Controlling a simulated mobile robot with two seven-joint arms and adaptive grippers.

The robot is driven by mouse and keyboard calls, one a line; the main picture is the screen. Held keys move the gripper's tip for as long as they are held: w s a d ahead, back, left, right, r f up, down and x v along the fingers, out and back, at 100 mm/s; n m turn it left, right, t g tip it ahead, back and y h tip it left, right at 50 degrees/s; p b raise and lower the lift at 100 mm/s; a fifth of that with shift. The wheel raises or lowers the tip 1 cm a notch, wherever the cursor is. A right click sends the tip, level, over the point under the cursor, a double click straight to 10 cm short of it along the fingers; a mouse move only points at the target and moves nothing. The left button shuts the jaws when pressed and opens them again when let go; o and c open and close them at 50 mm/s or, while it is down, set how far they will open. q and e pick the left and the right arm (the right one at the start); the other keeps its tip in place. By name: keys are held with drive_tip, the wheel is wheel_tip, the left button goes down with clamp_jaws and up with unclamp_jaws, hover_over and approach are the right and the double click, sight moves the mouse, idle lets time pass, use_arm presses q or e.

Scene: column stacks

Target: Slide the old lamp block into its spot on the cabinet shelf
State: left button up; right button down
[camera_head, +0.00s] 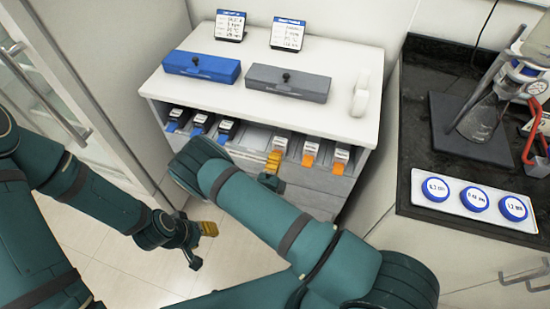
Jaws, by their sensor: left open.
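The cabinet shelf (228,150) is the open slot under the white top. Black-and-white blocks with blue fronts (199,124) stand at its left, and white blocks with orange fronts (309,152) at its right. A gap (252,138) lies between the two groups. I cannot tell which block is the old lamp block. My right gripper (271,170) is at the shelf front beside the orange-fronted blocks; its yellow fingertip shows, while my arm hides much of the rest. My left gripper (203,245) is open and empty, low above the floor before the cabinet.
A blue box (202,66), a grey box (288,82), two small label signs (230,25) and a white object (360,95) stand on the cabinet top. A dark bench at right holds a tray with blue discs (474,200) and a flask stand (470,130).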

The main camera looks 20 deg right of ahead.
drive_tip(key=c, duration=1.1)
unclamp_jaws()
drive_tip(key=shift+o, duration=0.2)
